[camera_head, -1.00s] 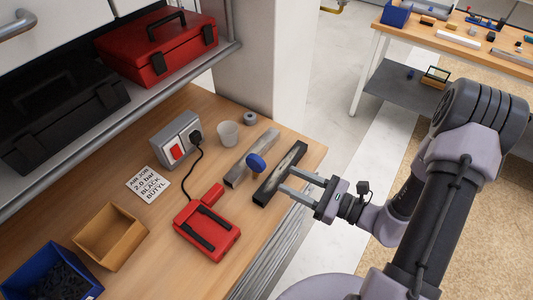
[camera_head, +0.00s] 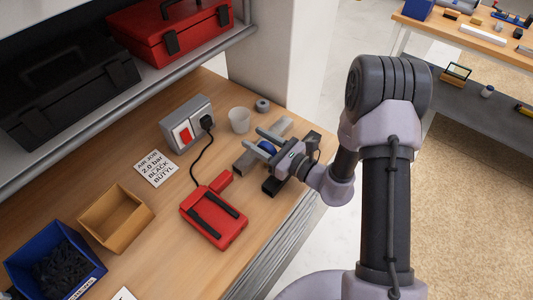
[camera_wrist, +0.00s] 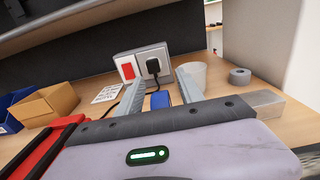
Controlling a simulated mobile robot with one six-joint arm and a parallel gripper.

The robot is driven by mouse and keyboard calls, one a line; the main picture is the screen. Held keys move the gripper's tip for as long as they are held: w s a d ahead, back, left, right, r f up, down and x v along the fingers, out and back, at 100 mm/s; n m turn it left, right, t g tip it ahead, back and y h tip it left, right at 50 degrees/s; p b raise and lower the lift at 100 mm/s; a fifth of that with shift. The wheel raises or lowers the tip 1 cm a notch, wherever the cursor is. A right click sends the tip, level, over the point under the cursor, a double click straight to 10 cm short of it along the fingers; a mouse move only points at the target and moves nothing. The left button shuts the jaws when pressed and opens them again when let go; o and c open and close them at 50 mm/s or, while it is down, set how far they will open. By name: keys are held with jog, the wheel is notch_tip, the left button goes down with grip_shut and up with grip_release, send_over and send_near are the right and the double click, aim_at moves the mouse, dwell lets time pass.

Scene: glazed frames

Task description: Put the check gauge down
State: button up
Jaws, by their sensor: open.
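In the wrist view my gripper (camera_wrist: 160,84) shows both fingers apart, and I see no contact with the blue piece. I cannot tell the gap in height.
A red device (camera_head: 214,218) with a cable to a switched socket (camera_head: 186,125) lies left of the gripper. A white cup (camera_head: 239,120) and grey ring (camera_head: 262,105) stand behind. A card (camera_head: 156,168), tan bin (camera_head: 116,216) and blue bin (camera_head: 52,268) are further left.

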grip_shut()
jog(key=shift+r, duration=0.15)
